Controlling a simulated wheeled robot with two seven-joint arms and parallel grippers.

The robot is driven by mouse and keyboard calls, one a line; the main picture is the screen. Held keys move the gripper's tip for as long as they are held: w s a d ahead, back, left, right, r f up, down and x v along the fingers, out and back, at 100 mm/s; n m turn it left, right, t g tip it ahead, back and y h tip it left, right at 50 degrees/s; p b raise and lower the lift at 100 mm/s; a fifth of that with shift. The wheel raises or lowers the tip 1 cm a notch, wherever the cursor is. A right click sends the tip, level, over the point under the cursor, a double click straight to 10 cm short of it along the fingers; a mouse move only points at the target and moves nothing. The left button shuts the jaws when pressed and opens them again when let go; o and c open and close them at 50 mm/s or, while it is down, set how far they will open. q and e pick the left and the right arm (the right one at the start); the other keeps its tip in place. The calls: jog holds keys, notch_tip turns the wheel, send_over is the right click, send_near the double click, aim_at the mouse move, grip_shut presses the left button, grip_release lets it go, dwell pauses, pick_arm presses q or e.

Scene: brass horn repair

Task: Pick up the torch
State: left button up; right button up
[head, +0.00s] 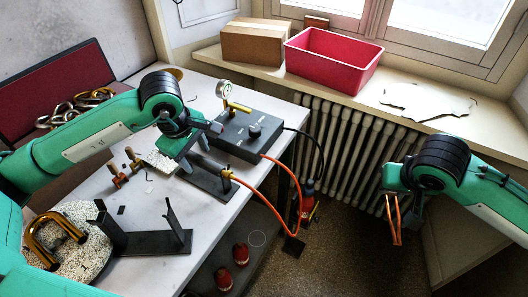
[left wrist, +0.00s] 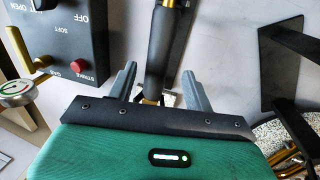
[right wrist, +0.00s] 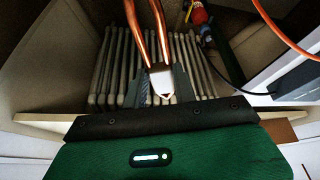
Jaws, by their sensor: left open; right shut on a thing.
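The torch (left wrist: 165,45) has a dark handle with brass at its ends. In the left wrist view it lies between the two open fingers of my left gripper (left wrist: 160,88), which is not closed on it. In the head view the torch's brass hose end (head: 227,172) shows over a black stand (head: 212,183), with an orange hose leading from it; my left gripper (head: 184,150) hides most of the rest. My right gripper (head: 393,193) is shut on copper-coloured tongs (head: 396,222), held off to the right in front of the radiator. The tongs also show in the right wrist view (right wrist: 154,35).
A dark control box (head: 238,135) with a gauge (head: 223,89) stands just behind the torch. A black bracket (head: 150,242), a speckled round pad (head: 90,250) with a brass bow, and small brass parts (head: 118,176) are on the white table. A red bin (head: 331,62) stands on the sill.

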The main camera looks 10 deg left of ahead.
aim_at(199, 158)
pick_arm(q)
jog(key=f, duration=0.2)
jog(key=w+f, duration=0.1)
jog(key=f, duration=0.1)
jog(key=shift+w+d+p, duration=0.1)
jog(key=shift+d+p, duration=0.05)
jog(key=shift+p, duration=0.15)
jog(key=c, duration=1.1)
jog(key=shift+o, duration=0.2)
jog(key=shift+r, duration=0.1)
notch_tip(199, 158, up, 20)
jog(key=b, duration=0.1)
